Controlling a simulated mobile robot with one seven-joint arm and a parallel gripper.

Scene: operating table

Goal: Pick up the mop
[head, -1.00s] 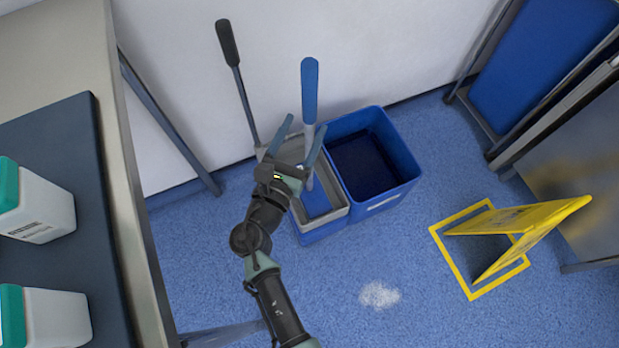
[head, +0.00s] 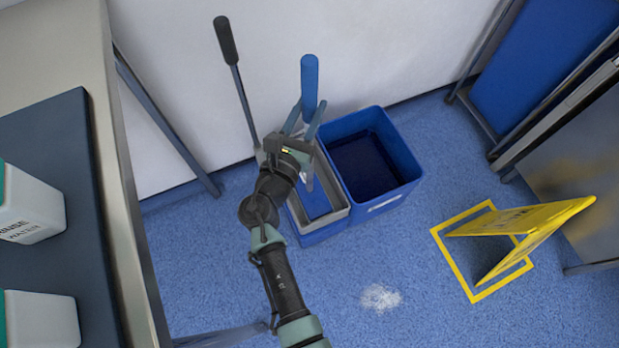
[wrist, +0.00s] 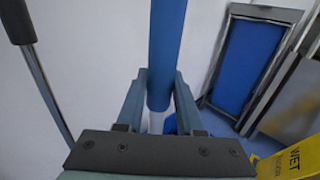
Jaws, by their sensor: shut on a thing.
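The mop (head: 310,80) has a blue upper handle and a grey lower shaft, and it stands nearly upright at the blue bucket set by the wall. Its lower end is partly hidden behind my gripper. My gripper (head: 304,117) is shut on the mop's handle, one finger on each side. In the wrist view the mop handle (wrist: 167,40) rises between the fingertips of my gripper (wrist: 160,82), with the blue part above and the paler shaft below.
The double blue bucket (head: 402,150) stands on the floor against the wall. A black-gripped lever (head: 226,42) rises to the left of the mop. A yellow floor sign (head: 530,220) stands at the right, near a white powdery patch (head: 380,297). A table with white containers (head: 35,205) is at the left.

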